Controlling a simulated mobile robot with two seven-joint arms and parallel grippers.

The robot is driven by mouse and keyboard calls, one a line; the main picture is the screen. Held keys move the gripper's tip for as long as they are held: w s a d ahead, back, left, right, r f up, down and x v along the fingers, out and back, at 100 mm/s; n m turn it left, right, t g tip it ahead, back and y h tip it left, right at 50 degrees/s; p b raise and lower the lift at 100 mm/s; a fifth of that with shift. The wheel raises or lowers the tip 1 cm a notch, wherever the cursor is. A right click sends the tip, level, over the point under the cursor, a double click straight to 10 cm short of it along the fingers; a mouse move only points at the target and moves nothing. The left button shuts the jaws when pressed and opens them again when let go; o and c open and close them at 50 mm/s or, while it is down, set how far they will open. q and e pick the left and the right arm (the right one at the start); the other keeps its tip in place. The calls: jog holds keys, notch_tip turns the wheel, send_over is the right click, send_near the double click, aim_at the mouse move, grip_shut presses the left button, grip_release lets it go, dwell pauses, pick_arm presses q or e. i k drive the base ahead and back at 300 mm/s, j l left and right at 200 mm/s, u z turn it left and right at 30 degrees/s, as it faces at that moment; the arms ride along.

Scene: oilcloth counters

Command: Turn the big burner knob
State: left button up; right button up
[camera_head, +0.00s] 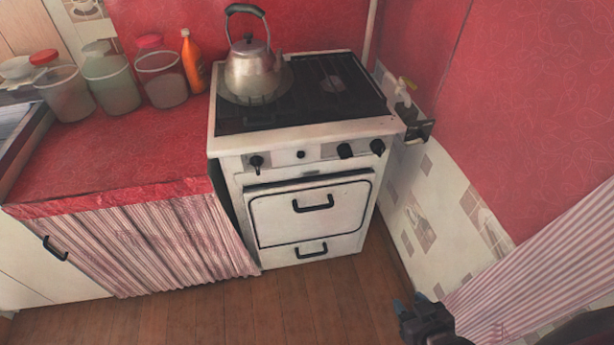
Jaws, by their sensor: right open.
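A white stove (228,195) stands in the corner, with black knobs along its front panel. One knob (257,163) is at the left, a small round one (301,155) is near the middle, and two more, an inner one (345,151) and an outer one (378,147), are at the right. I cannot tell which belongs to the big burner. My right gripper (410,302) is at the lower right, open and empty, low and well apart from the knobs. My left gripper is not in view.
A metal kettle (250,75) stands on the stove's left rear. The oven door handle (313,203) juts out below the knobs. A tiled wall (440,215) with a pipe valve (418,129) borders the stove's right side. The wooden floor (200,315) in front is clear.

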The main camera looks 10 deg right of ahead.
aim_at(344, 151)
jog(key=k+l, duration=0.8)
